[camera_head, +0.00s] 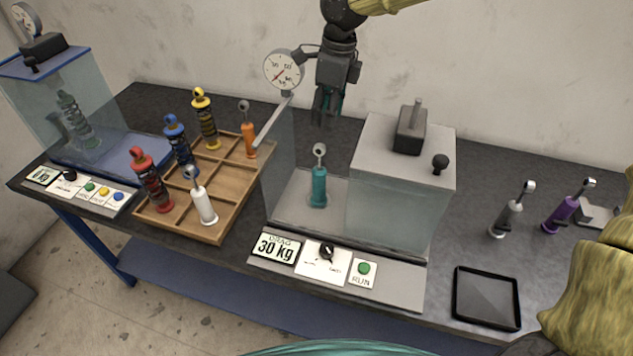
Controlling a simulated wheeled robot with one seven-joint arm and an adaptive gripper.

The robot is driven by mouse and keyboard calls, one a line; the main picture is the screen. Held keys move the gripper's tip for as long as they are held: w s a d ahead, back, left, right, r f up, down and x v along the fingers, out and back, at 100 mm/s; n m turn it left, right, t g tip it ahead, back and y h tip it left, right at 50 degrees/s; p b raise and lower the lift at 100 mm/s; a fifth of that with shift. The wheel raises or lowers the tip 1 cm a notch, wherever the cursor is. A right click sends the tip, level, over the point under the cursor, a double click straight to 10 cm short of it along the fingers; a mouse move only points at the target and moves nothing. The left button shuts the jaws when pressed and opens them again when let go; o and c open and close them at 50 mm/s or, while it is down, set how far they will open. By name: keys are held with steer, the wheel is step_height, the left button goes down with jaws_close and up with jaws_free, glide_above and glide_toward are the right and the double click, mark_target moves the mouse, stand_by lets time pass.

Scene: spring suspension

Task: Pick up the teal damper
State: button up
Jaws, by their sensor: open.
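The teal damper (319,187) stands upright in the open part of the drag tester (296,208), its silver rod and eye on top. A clear glass pane stands to its left and the tester's glass-sided housing to its right. My gripper (322,118) points down above and behind the damper, apart from it. Its fingers are open and nothing shows between them.
A dial gauge (284,70) stands beside my gripper. Left is a wooden tray (221,185) with several dampers, and a second glass tester (45,95). Right are a grey damper (508,218), a purple damper (561,214) and a black tray (486,298).

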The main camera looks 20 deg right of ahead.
mark_target(320, 144)
steer(key=f, duration=0.3)
steer(key=f+p, duration=0.1)
steer(key=f, duration=0.1)
steer(key=shift+w+a+f, duration=0.25)
steer(key=shift+a+f, duration=0.05)
steer(key=shift+f, duration=0.05)
steer(key=shift+s+a+f+p, duration=0.1)
steer(key=shift+f+p, duration=0.25)
steer(key=shift+p, duration=0.05)
steer(key=shift+w+a+f+p, duration=0.15)
steer(key=shift+f+p, duration=0.25)
steer(key=shift+f, duration=0.75)
steer(key=shift+w+a+f+p, duration=0.15)
steer(key=shift+f+p, duration=0.2)
steer(key=shift+f, duration=0.75)
jaws_close()
